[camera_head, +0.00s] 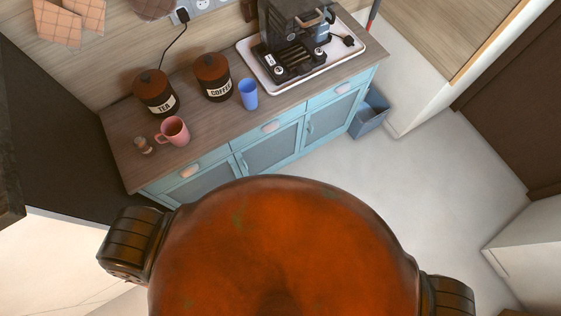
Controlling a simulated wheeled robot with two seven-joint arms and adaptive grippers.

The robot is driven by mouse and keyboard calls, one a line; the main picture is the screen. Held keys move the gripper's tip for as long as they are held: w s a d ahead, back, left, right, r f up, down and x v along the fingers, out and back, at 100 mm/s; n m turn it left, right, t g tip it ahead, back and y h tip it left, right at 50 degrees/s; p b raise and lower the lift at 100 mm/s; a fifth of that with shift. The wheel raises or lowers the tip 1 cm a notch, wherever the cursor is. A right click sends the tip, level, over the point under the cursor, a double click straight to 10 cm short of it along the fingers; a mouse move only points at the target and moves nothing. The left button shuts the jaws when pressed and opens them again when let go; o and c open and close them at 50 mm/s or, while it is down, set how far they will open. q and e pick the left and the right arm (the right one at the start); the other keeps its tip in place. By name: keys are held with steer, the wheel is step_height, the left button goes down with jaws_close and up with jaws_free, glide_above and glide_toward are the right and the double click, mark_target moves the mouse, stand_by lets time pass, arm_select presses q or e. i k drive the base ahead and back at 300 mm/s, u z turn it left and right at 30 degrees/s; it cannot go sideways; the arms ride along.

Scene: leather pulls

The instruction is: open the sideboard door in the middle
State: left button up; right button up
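The light blue sideboard (226,152) with a wooden top stands ahead of me, running from lower left to upper right. Its middle door (272,149) has a grey inset panel and appears shut. A slim upright pull (244,162) sits near the left edge of that door. A drawer with a pale leather pull (270,127) is above it. The left door (205,190) and the right door (335,115) also look shut. The bottom of the left door is hidden behind the orange rounded form in the foreground. Neither of my grippers is in view.
On the top stand a pink mug (174,131), a blue cup (248,94), TEA (154,92) and COFFEE (211,77) canisters and a coffee machine (291,35) on a white tray. A blue bin (371,113) stands at the right end. The pale floor (420,170) in front is clear.

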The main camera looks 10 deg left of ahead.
mark_target(261, 155)
steer(key=u, duration=0.15)
steer(key=k, duration=0.7)
steer(key=u, duration=1.4)
steer(key=k, duration=0.3)
steer(key=z, duration=0.65)
steer(key=i, duration=0.2)
